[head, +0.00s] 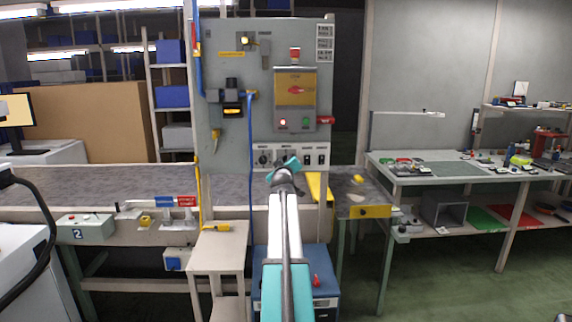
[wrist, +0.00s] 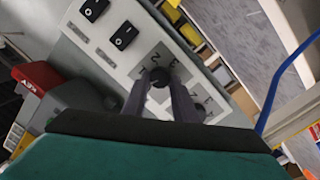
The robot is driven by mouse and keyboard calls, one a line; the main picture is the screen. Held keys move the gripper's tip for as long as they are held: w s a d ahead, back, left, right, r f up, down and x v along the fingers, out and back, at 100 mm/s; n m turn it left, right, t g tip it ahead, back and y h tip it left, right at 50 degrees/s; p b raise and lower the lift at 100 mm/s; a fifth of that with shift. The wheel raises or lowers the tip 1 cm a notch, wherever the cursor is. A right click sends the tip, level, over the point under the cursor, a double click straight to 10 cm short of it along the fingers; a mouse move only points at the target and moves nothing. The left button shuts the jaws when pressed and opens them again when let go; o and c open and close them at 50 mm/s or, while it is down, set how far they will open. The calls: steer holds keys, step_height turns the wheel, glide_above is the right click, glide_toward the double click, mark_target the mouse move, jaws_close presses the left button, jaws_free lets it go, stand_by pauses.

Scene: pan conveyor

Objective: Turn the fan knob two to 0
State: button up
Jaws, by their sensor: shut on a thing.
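The white control strip (head: 252,148) is on the lower part of the grey upright panel and carries dark knobs and rocker switches. My gripper (head: 287,168) reaches up to it and covers the right-hand knob in the head view. In the wrist view my gripper (wrist: 160,92) has its two grey fingers closed around a dark round knob (wrist: 159,76), the one nearest the switches. Printed digits show around it, but its setting cannot be read. The other knob (head: 264,159) is free on the left; in the wrist view it is mostly hidden behind the right finger.
Two black rocker switches (wrist: 125,36) sit close beside the held knob. A blue cable (head: 250,130) hangs down the panel. The conveyor (head: 100,182) runs behind at left. A small beige table (head: 217,250) stands in front of the panel, and a workbench (head: 440,165) stands to the right.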

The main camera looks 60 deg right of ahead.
steer(key=shift+f+n, duration=0.2)
steer(key=shift+n, duration=1.7)
steer(key=o, duration=1)
steer(key=shift+o, duration=0.2)
steer(key=shift+a+r, duration=0.1)
steer(key=v, duration=1.3)
steer(key=shift+s+a+f, duration=0.2)
steer(key=shift+a+f, duration=0.1)
